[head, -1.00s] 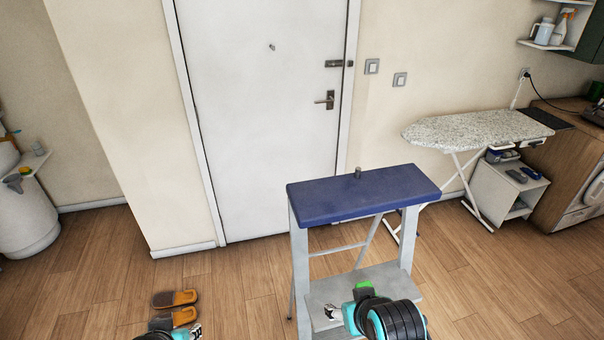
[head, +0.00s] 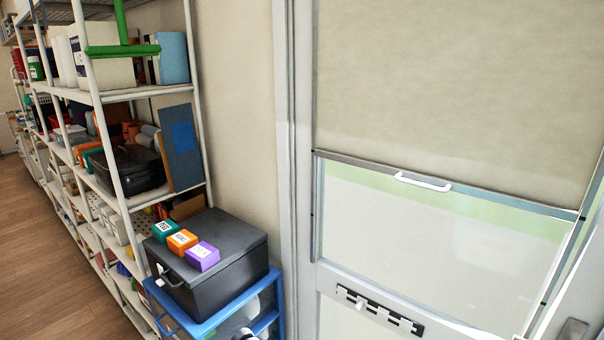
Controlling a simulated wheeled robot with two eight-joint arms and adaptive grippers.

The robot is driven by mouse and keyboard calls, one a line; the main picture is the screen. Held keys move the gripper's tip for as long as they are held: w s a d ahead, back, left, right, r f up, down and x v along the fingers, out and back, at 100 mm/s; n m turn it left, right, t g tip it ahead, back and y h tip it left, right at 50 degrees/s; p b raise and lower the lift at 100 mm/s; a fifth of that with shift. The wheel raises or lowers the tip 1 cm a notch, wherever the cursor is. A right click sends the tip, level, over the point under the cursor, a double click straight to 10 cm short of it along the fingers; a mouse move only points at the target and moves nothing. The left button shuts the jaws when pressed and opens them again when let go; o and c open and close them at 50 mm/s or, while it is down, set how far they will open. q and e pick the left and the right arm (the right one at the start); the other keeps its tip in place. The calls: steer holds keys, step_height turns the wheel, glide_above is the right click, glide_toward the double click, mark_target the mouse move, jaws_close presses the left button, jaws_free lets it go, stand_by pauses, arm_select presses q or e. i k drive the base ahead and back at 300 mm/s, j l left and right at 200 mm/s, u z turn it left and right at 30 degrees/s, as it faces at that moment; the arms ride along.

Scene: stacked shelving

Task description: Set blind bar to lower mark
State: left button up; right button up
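A beige roller blind (head: 450,90) covers the upper part of the glazed door or window at the right. Its grey bottom bar (head: 500,196) lies across the pane and looks slanted in this view. A white handle (head: 423,182) is fixed on the bar. Below the bar, bare glass (head: 420,240) shows. A small dark mark (head: 312,215) sits on the left frame edge, below the bar's left end. A small black and white piece at the bottom edge may be my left gripper's tip (head: 246,334), well left of the bar. I see no gripper on the handle.
A white shelf rack (head: 128,205) full of goods runs along the left. A dark grey box (head: 236,262) with three small coloured boxes stands on a blue-framed unit (head: 205,325) beside the window frame. A black strip with white pieces (head: 380,311) is below the pane. Wooden floor (head: 40,260) is clear at left.

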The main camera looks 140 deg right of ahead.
mark_target(418, 179)
steer(key=j+z, duration=0.1)
steer(key=z, duration=5.25)
